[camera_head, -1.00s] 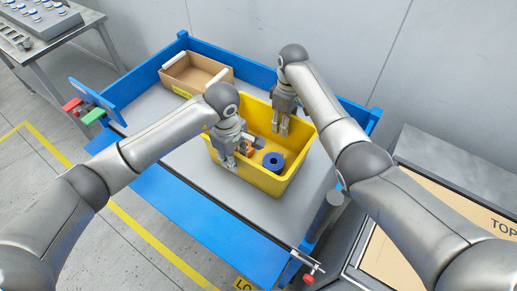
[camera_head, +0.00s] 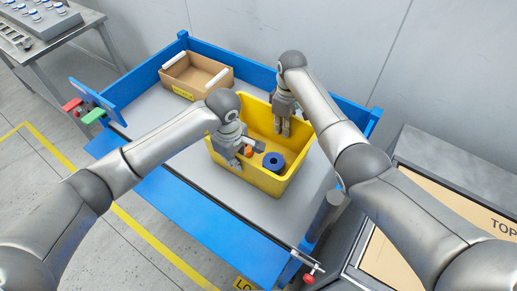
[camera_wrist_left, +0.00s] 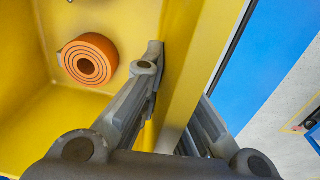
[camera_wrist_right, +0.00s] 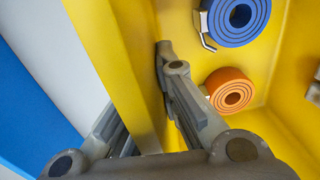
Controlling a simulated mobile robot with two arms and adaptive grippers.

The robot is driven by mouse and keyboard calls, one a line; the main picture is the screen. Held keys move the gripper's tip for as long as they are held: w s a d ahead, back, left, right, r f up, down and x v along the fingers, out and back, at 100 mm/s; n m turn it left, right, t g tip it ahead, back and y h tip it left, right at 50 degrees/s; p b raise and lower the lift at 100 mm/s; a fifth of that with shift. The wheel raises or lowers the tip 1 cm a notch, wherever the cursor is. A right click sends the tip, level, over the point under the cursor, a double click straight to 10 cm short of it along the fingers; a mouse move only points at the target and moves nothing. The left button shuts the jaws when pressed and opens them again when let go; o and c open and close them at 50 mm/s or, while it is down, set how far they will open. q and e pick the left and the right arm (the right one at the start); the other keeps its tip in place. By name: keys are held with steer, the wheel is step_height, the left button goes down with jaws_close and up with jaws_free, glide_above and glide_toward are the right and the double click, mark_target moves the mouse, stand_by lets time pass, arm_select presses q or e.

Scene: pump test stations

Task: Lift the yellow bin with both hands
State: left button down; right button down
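The yellow bin (camera_head: 262,178) stands on the grey top of a blue-framed bench. A blue roll (camera_head: 273,162) and an orange roll (camera_head: 248,152) lie inside it. My left gripper (camera_head: 246,156) straddles the bin's near-left wall, one finger inside and one outside; in the left wrist view the inner finger lies against the wall (camera_wrist_left: 180,70). My right gripper (camera_head: 282,134) straddles the far-right wall the same way; the right wrist view shows its inner finger against the wall (camera_wrist_right: 115,60). Both look shut on the walls. The outer fingertips are hidden.
A brown box (camera_head: 185,80) with white rolled edges stands at the back left of the bench (camera_head: 145,118). Blue rails (camera_head: 345,108) edge the back. A crate marked TOP (camera_head: 440,225) stands at the right, and a grey table (camera_head: 55,40) at the far left.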

arm_select(q)
steer(key=shift+w+r, duration=0.1)
steer(key=shift+r, duration=0.1)
arm_select(e)
steer(key=shift+w+r, duration=0.15)
steer(key=shift+r, duration=0.05)
